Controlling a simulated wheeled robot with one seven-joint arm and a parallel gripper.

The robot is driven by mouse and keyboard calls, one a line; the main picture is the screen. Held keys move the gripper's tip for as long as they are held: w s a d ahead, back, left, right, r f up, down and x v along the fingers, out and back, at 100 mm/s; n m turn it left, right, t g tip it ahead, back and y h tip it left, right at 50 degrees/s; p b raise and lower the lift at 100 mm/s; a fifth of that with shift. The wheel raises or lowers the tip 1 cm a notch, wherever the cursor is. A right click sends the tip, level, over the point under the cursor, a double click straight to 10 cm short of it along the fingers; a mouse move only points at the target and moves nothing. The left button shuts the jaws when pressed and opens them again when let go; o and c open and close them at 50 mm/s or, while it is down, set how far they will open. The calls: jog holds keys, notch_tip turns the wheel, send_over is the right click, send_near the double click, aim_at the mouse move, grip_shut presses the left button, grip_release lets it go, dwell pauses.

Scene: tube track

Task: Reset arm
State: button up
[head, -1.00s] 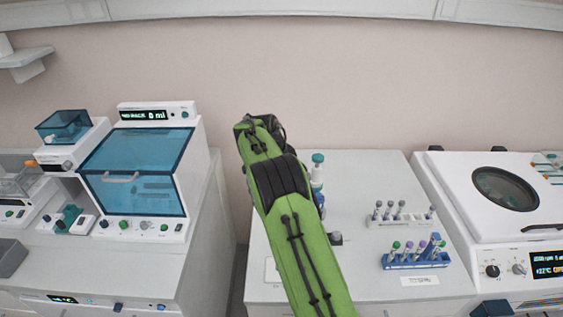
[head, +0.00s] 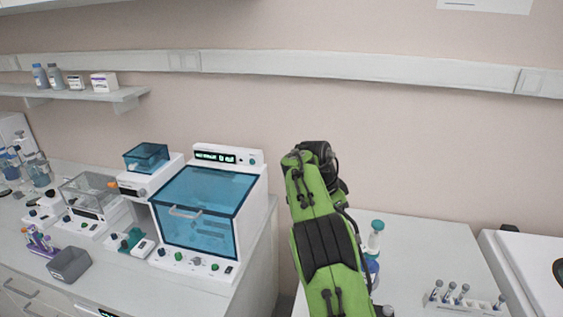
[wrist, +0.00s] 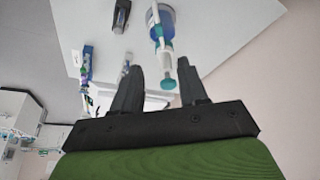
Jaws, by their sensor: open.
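My arm in its green sleeve rises in the middle of the head view, and its own end hides the fingers there. In the wrist view my gripper (wrist: 158,88) shows two dark fingers standing apart with nothing between them. Beyond the fingertips a bottle with a blue body and teal cap (wrist: 162,30) is seen over the white bench. In the head view this bottle (head: 375,238) stands just right of my arm, partly hidden by it.
A machine with a blue clear lid (head: 200,212) stands on the left bench. A rack with several tubes (head: 462,302) sits on the right bench (head: 425,245). A grey bin (head: 69,264) is at the left. A wall shelf (head: 75,93) holds bottles and boxes.

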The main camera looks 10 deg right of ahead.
jog(key=s+a+r+n+t+y+b, duration=0.1)
jog(key=s+r+n, duration=0.25)
jog(key=s, duration=0.45)
jog(key=s+a+r+n+t+y+b, duration=0.1)
jog(key=s+a+r+n+b, duration=0.2)
jog(key=s, duration=0.4)
jog(key=s+a+f+n+t, duration=0.1)
jog(key=s+a+f+n, duration=0.1)
jog(key=s, duration=0.4)
jog(key=s+a+f+n+t+y, duration=0.1)
jog(key=s+a+f+n, duration=0.1)
jog(key=s, duration=0.5)
jog(key=s+a+f+n+t+y+b, duration=0.1)
jog(key=s+a+f+n, duration=0.1)
jog(key=s+n, duration=0.3)
jog(key=shift+s+a+f+n, duration=0.35)
jog(key=shift+s+a, duration=0.55)
jog(key=shift+s, duration=0.35)
